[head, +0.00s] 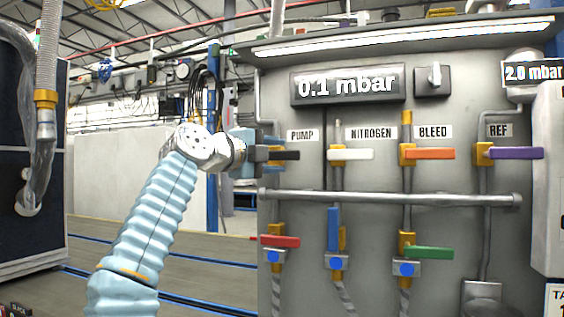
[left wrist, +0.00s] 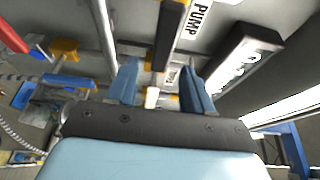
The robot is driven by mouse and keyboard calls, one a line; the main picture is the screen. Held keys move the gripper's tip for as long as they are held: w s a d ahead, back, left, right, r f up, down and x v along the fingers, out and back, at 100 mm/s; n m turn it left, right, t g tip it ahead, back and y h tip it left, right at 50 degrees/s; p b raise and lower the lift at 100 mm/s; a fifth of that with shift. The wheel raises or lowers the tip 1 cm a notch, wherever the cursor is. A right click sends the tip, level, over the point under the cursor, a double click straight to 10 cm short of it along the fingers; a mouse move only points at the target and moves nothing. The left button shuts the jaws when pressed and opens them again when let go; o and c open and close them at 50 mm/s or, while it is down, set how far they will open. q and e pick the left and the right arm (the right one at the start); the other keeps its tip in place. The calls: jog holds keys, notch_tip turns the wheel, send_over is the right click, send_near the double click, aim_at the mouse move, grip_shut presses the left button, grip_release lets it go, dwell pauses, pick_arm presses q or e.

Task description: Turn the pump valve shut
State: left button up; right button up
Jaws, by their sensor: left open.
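The pump valve's black handle (head: 287,155) sits under the PUMP label (head: 302,135) on the grey panel in the head view and points sideways to the right. My left gripper (head: 272,153) is open at the valve's left side, its fingers close to the handle's base. In the left wrist view, my two blue fingers (left wrist: 159,76) are spread apart, and the black handle (left wrist: 168,35) shows beyond and between their tips. I cannot tell whether they touch it. The valve body is partly hidden by the gripper. My right gripper is not in view.
To the right are the white nitrogen (head: 351,154), orange bleed (head: 432,153) and purple ref (head: 516,153) handles. A horizontal rail (head: 390,198) runs below. Red (head: 281,241), blue (head: 333,229) and green (head: 429,253) handles are lower. A display (head: 348,86) reads 0.1 mbar.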

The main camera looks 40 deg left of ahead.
pick_arm(q)
jog(key=s+b, duration=0.3)
jog(key=s, duration=0.7)
jog(key=shift+s+a, duration=0.35)
jog(key=shift+a, duration=0.1)
